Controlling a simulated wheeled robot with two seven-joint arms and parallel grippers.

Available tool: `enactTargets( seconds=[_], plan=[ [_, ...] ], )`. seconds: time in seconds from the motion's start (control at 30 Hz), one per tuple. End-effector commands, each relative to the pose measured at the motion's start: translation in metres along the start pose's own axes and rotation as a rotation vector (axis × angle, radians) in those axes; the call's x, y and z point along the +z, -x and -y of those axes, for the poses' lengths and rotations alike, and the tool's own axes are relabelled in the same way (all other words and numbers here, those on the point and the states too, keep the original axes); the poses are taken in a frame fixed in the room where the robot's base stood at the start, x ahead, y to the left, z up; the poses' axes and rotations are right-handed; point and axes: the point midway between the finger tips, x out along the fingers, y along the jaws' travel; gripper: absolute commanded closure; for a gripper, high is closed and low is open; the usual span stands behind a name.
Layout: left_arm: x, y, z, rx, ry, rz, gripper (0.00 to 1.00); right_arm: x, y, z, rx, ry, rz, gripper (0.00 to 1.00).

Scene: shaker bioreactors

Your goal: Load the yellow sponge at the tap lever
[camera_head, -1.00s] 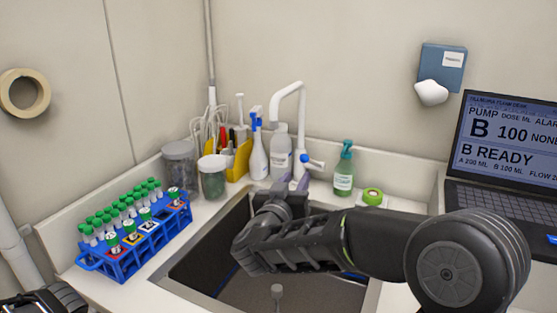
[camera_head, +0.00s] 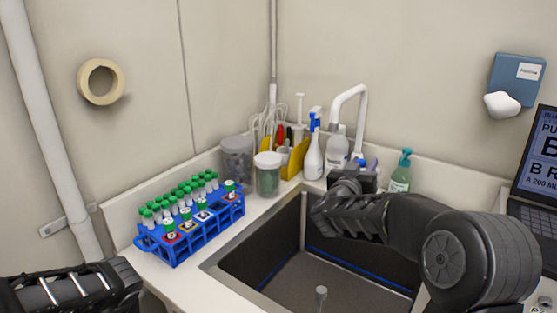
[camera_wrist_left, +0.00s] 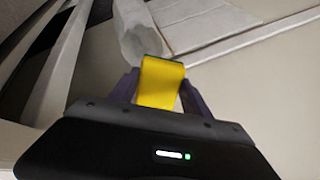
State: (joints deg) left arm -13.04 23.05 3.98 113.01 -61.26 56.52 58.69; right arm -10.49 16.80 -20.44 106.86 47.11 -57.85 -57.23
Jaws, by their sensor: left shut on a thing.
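A yellow sponge (camera_wrist_left: 161,82) is between the purple fingers of my left gripper (camera_wrist_left: 160,92) in the left wrist view. That gripper is shut on it. In the head view only part of my left arm shows at the lower left; its gripper is out of frame. The white tap (camera_head: 362,100) arches up at the sink's back corner. Its lever is mostly hidden behind my right gripper (camera_head: 362,167). My right gripper reaches over the sink to the foot of the tap; its fingers are too hidden to tell whether they are open.
The sink (camera_head: 270,235) is in the middle. A blue tube rack (camera_head: 200,232) stands left of it. Jars (camera_head: 267,178), a spray bottle (camera_head: 313,160) and a green soap bottle (camera_head: 401,175) line the back. A laptop (camera_head: 540,165) is at the right.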

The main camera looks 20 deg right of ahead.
Motion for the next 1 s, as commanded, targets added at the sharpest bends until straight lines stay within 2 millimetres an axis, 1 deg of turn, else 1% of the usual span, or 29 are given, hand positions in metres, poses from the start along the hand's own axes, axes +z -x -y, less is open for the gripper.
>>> enactTargets(
  seconds=[0.03,0.07,0.43,1.0],
  plan=[
    [0.0,0.0,0.0,0.0,0.0,0.0,0.77,0.0,0.0002,0.0,0.0,0.0,0.0,0.67],
    [0.0,0.0,0.0,0.0,0.0,0.0,0.77,0.0,0.0002,0.0001,0.0,0.0,0.0,0.69],
    [0.0,0.0,0.0,0.0,0.0,0.0,0.77,0.0,0.0005,0.0002,0.0,0.0,0.0,0.99],
    [0.0,0.0,0.0,0.0,0.0,0.0,0.77,0.0,0.0006,0.0004,-0.001,0.0,0.0,1.0]
  ],
)
